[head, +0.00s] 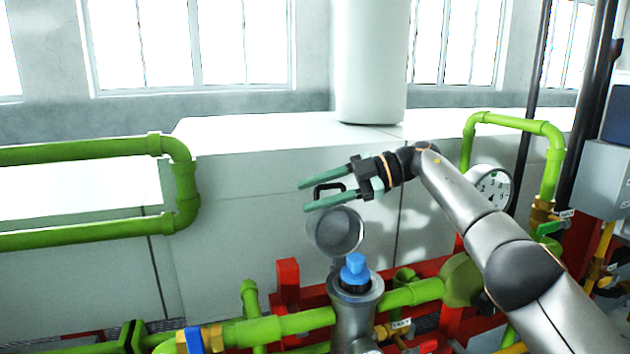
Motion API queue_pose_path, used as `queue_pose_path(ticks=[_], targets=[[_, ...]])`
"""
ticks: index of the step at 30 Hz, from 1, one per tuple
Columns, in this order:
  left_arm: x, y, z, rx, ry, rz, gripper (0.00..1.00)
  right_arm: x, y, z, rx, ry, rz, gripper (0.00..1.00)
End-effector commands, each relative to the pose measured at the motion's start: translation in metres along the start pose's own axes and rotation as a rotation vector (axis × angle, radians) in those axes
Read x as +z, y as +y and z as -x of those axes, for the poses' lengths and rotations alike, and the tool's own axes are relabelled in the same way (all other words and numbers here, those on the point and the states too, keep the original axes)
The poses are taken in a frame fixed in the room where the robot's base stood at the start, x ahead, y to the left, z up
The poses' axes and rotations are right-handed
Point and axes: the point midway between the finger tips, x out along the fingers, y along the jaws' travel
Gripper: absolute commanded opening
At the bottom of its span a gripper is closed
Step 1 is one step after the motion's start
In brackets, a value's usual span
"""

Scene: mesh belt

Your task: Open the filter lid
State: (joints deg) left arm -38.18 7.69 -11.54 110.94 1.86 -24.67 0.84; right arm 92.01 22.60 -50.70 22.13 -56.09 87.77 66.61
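The filter lid (335,233) is a round grey metal cap. It stands tilted up above and behind the filter housing (354,318), whose top is open. A blue filter piece (355,270) shows in the housing mouth. My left gripper is out of view.
Green pipes (300,322) run left and right of the housing, with a red frame (288,285) behind them. A pressure gauge (493,188) stands at the right. A blue-handled valve (194,341) is at lower left. Open room lies above the lid.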

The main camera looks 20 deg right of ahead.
Motion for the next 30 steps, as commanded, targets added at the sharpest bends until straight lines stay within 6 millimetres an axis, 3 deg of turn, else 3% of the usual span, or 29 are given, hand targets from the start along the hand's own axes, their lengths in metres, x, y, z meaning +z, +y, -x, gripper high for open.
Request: queue_pose_path(ticks=[2,6,8,13,21,30], targets=[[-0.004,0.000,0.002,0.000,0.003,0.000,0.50,-0.002,0.002,0.003,-0.005,-0.008,-0.007,0.45],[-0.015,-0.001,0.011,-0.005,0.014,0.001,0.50,-0.025,0.021,0.010,-0.002,-0.005,-0.002,0.45],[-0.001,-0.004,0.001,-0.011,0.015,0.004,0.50,-0.023,0.014,0.009,-0.002,-0.005,0.003,0.45],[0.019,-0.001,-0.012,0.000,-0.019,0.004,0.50,-0.043,0.013,0.012,0.000,-0.004,0.006,0.45],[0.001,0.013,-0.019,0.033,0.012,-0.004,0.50,-0.099,0.017,0.024,0.002,-0.001,0.009,0.45],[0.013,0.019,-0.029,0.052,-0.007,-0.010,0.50,-0.138,-0.003,0.027,0.002,-0.001,0.007,0.45]])
